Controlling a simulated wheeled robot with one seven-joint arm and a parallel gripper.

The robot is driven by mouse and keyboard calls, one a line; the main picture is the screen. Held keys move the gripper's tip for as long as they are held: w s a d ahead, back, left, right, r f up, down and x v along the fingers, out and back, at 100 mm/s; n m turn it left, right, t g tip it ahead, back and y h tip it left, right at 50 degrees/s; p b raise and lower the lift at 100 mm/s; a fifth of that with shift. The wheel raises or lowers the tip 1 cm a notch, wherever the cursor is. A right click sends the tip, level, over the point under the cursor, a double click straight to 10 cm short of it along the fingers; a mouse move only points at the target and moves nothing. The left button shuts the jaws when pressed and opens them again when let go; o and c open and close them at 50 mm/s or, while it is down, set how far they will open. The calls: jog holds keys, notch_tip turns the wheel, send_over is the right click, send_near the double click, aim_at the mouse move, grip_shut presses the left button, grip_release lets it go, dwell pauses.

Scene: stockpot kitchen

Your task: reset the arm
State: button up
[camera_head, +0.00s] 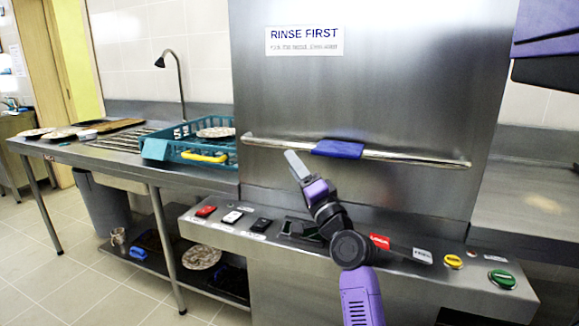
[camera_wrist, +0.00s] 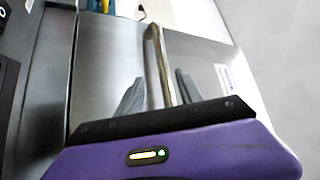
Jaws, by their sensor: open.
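My gripper (camera_head: 292,160) is raised in front of the steel dishwasher hood, its grey fingertips pointing up and to the left. In the head view it overlaps the hood's long handle bar (camera_head: 420,160), just left of a blue cloth (camera_head: 338,149) on that bar. In the wrist view my gripper (camera_wrist: 158,82) has its two grey fingers apart, with nothing held between them. The handle bar (camera_wrist: 157,62) shows beyond the fingers, running between them in the picture. I cannot tell how far the fingertips are from the bar.
Below the hood, a control ledge carries a red switch (camera_head: 206,211), a yellow button (camera_head: 453,261) and a green button (camera_head: 502,279). At left, a teal dish rack (camera_head: 160,150) stands on a steel counter. Open floor (camera_head: 60,290) lies at lower left.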

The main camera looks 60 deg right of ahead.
dwell(0.3)
jog(key=a+f+n+g+y, duration=0.1)
jog(key=a+f+n+y, duration=0.15)
jog(key=a+f, duration=0.6)
jog(key=s+a+f+n+g+y, duration=0.1)
jog(key=s+a+f+n+y, duration=0.3)
jog(key=a+f, duration=0.6)
jog(key=s+a+f+n+y, duration=0.2)
jog(key=s+a+f+n, duration=0.5)
jog(key=a, duration=0.6)
jog(key=s+a+n+g+y, duration=0.2)
jog(key=s+a+n+y, duration=0.4)
jog(key=s+a, duration=0.7)
notch_tip(320, 180, up, 17)
jog(key=d+h+p, duration=0.1)
jog(key=p, duration=1.6)
jog(key=shift+s, duration=0.35)
jog(key=shift+d+f+n+h, duration=0.1)
jog(key=shift+n+h, duration=0.15)
